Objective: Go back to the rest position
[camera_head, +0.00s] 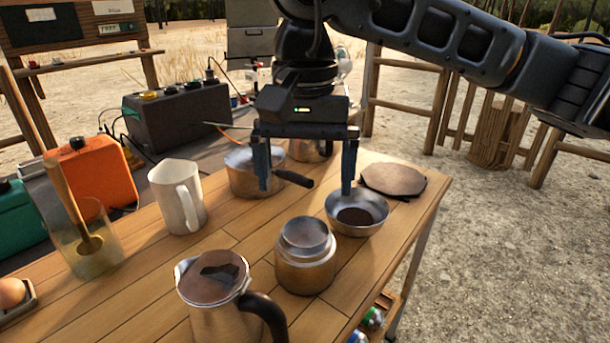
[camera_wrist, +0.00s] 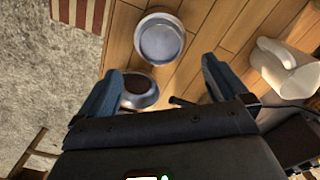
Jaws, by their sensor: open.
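My gripper (camera_head: 306,190) is open and empty above the wooden table (camera_head: 250,230). Its two fingers point down, wide apart. In the head view the right fingertip overlaps the back rim of a small metal bowl (camera_head: 372,228) with dark contents; I cannot tell if they touch. In the wrist view my gripper (camera_wrist: 160,68) shows nothing clamped between its fingers, and the bowl (camera_wrist: 150,101) lies partly behind the left finger. A round metal pot base (camera_head: 305,268) stands in front of the bowl; it also shows in the wrist view (camera_wrist: 160,40).
A metal jug with a black handle (camera_head: 212,305) stands at the front. A white mug (camera_head: 177,197), a glass with a wooden tool (camera_head: 88,258) and a saucepan (camera_head: 244,175) stand left. A dark round plate (camera_head: 393,180) lies at the right corner. Open ground lies right.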

